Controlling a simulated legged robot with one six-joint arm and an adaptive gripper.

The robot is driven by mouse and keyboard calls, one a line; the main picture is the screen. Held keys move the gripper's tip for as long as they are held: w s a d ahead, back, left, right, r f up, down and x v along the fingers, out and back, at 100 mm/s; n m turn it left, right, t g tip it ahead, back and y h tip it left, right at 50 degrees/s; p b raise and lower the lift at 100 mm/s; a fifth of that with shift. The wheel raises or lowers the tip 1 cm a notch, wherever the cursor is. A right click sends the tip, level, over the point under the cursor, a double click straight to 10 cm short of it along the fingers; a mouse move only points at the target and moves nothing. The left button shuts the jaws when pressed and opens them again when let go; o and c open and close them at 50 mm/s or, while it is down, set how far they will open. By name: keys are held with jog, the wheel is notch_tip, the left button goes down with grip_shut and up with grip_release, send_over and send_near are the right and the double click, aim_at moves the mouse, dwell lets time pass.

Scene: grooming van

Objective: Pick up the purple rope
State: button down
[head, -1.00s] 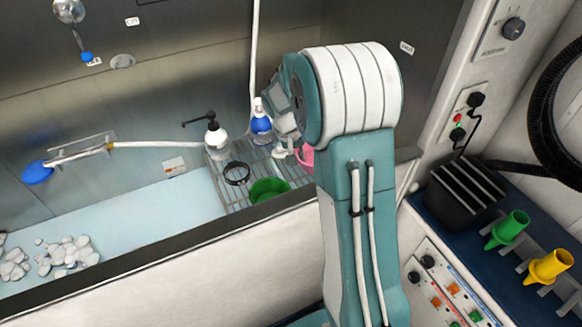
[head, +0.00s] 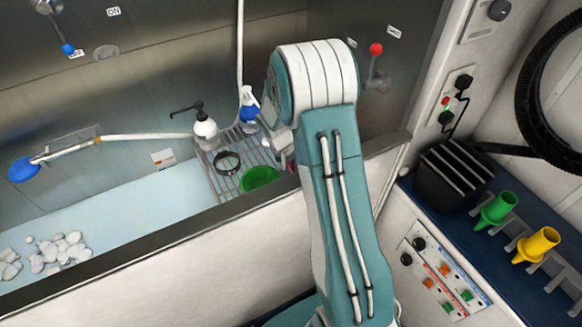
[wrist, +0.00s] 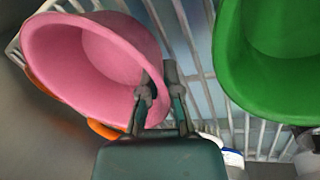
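I see no purple rope in either view. A green bowl (wrist: 285,60) is to the right of the fingers. The green bowl (head: 259,178) sits there on a wire rack.
A black-pump bottle (head: 206,130), a blue-and-white spray bottle (head: 250,108) and a black ring (head: 227,162) crowd the rack (head: 221,184). White stones (head: 50,255) lie at the tub's left. The tub's front rim (head: 150,235) runs below my arm. The middle tub floor is clear.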

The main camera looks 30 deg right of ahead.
jog(key=c, duration=0.8)
grip_release()
